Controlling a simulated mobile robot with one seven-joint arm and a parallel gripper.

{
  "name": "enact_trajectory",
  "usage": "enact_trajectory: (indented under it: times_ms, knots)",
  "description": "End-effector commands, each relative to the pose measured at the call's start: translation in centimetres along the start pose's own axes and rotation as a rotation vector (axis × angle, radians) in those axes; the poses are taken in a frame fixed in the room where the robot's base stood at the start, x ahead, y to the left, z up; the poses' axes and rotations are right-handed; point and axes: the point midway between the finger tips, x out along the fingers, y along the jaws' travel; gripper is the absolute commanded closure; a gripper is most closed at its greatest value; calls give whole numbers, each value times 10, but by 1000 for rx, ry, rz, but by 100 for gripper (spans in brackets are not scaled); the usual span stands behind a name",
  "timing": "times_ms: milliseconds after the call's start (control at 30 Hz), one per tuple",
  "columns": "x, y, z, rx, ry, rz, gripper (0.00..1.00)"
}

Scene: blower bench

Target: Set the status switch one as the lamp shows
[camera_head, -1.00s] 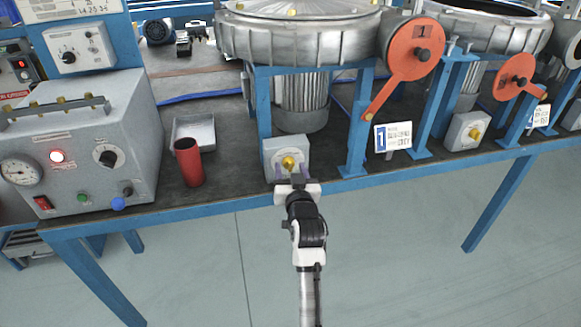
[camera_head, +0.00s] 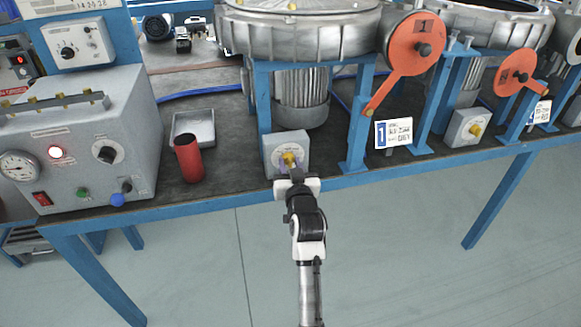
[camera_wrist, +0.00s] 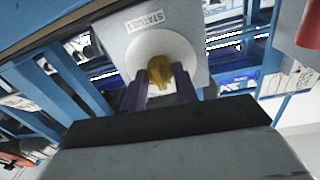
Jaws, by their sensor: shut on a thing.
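The status switch one is a grey box with a yellow knob (camera_head: 289,159) on a pale round dial, at the bench's front edge below blower 1. In the wrist view the box carries a label reading STATUS 1, and the yellow knob (camera_wrist: 160,72) sits between the two dark purple fingers. My gripper (camera_wrist: 160,88) is shut on the knob; in the head view my gripper (camera_head: 291,172) covers part of the dial.
A red cup (camera_head: 189,160) and a grey tray (camera_head: 194,128) stand left of the switch. The control box (camera_head: 90,120) has a gauge, a knob and buttons. An orange crank plate (camera_head: 412,45) is up right, with a second switch box (camera_head: 467,128) further right.

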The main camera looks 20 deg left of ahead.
Motion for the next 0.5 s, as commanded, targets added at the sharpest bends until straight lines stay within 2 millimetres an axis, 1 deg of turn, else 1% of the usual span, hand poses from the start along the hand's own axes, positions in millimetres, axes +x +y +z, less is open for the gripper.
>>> enact_trajectory:
  times_ms: [33,267,500]
  knots:
    - [0,0,3,-21,2,0,94]
    - [0,0,6,-170,14,-2,94]
    - [0,1,6,-379,27,-2,94]
